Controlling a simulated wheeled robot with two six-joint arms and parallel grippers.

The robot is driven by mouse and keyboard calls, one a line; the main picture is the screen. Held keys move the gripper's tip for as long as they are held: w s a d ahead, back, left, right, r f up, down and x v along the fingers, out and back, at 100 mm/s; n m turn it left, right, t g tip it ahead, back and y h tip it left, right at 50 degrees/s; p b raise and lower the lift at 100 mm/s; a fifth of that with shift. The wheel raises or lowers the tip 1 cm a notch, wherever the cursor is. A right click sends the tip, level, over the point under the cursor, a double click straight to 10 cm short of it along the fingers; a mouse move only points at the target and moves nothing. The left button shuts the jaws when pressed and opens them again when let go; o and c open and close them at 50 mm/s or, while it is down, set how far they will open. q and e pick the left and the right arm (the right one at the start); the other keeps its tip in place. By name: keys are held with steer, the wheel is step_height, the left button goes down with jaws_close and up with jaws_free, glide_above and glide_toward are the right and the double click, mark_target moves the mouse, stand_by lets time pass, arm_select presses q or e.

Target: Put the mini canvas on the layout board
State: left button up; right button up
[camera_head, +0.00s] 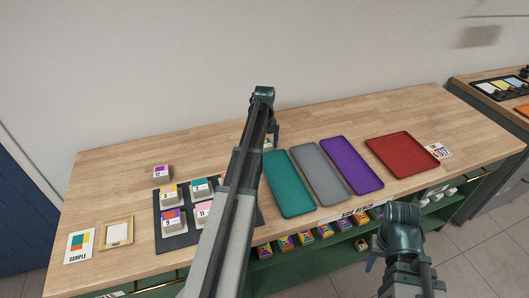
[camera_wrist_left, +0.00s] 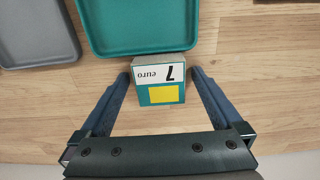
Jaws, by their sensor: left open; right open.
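The dark layout board (camera_head: 182,241) lies at the left of the bench and carries several priced blocks; my left arm crosses its right side. A small teal box with a yellow square and a "7 euro" label (camera_wrist_left: 160,82) stands by the teal tray. I cannot tell whether it is the mini canvas. My left gripper (camera_wrist_left: 160,92) is open, with one finger on each side of this box; in the head view the left gripper (camera_head: 272,133) mostly hides it. My right gripper (camera_head: 372,258) is open and empty, low in front of the bench.
Teal (camera_head: 289,185), grey (camera_head: 320,175), purple (camera_head: 351,166) and red (camera_head: 402,154) trays fill the middle and right. A sample card (camera_head: 79,246) lies front left. One block (camera_head: 161,172) stands behind the board. The bench's back left is clear.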

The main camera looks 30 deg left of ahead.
arm_select(q)
steer(key=c, duration=1.5)
steer(key=shift+r, duration=0.2)
step_height(320, 180, up, 2)
steer(key=p, duration=0.2)
steer(key=shift+p, duration=0.3)
step_height(320, 180, up, 2)
steer(key=shift+p, duration=0.95)
steer(key=s+d, duration=0.3)
steer(key=s, duration=0.1)
steer(key=s+d, duration=0.3)
steer(key=s, duration=0.1)
steer(key=s+d, duration=0.3)
steer(key=s, duration=0.2)
steer(key=shift+s+d+r+p, duration=0.1)
steer(key=shift+r+p, duration=0.25)
